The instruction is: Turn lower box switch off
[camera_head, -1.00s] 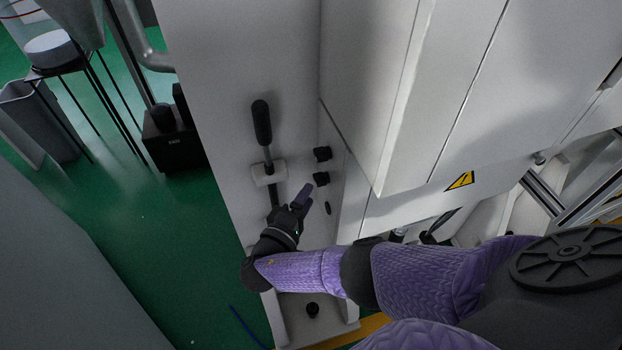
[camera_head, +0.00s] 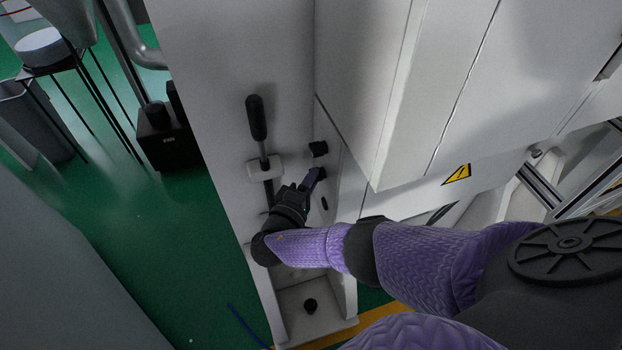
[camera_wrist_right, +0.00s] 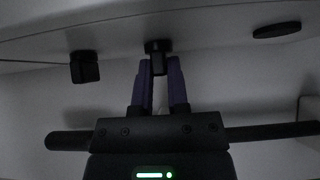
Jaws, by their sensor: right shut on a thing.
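Two black switches sit one above the other on the side of the white box. The upper switch (camera_head: 318,149) is free. The lower switch (camera_head: 322,173) is at the purple fingertips of my right gripper (camera_head: 315,176), partly hidden by them. In the right wrist view, my right gripper (camera_wrist_right: 159,72) has its fingers closed around the lower switch (camera_wrist_right: 158,47). The upper switch also shows there as a black block (camera_wrist_right: 85,67) to the left, apart from the fingers. My left gripper is not in view.
A black-handled lever (camera_head: 257,118) stands on the white panel, left of the switches. A small dark oval part (camera_head: 324,203) is below them; it also shows in the wrist view (camera_wrist_right: 277,30). The big white cabinet (camera_head: 365,90) overhangs on the right. Green floor lies left.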

